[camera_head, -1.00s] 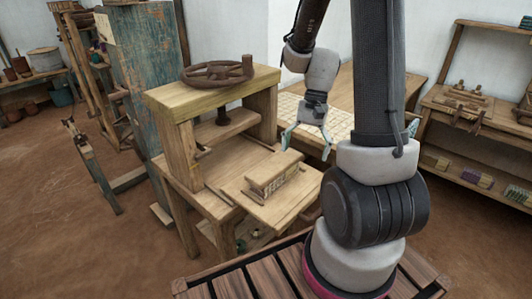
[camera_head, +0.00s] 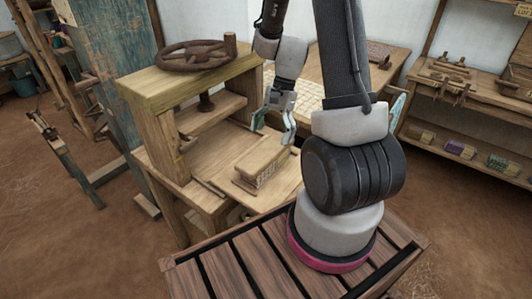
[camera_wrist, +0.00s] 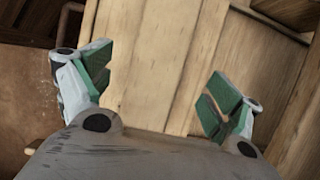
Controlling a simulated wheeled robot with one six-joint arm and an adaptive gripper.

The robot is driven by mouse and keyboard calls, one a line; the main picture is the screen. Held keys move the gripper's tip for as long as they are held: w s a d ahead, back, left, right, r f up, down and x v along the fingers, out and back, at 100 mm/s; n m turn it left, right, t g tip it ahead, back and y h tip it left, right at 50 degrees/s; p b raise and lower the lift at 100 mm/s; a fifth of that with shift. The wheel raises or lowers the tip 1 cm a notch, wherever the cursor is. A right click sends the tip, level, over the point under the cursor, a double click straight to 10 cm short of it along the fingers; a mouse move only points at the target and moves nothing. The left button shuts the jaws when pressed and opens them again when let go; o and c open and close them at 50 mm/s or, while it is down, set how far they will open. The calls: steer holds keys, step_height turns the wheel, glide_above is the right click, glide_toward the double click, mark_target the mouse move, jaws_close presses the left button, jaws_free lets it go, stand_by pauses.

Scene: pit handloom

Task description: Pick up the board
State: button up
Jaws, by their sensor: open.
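A light wooden board (camera_head: 262,156) lies flat as the top of a small block with carved-looking sides, on the bed of the wooden press (camera_head: 158,120). My gripper (camera_head: 274,125) hangs open and empty just above and behind this block, its green-padded fingers pointing down. In the wrist view my gripper (camera_wrist: 160,88) shows its two fingers spread wide, with pale planks (camera_wrist: 150,55) below and between them. I cannot tell which of these planks is the board. No contact shows between fingers and wood.
The press's rusty handwheel (camera_head: 195,55) and top beam stand left of my gripper. A gridded table (camera_head: 310,90) is behind it. A shelf with wooden tools (camera_head: 450,75) stands at the right. Brown floor is open at the lower left.

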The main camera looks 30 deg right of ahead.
mark_target(268, 149)
steer(key=x, duration=0.4)
steer(key=shift+s+f, duration=0.1)
steer(key=shift+f, duration=0.05)
steer(key=c, duration=1.2)
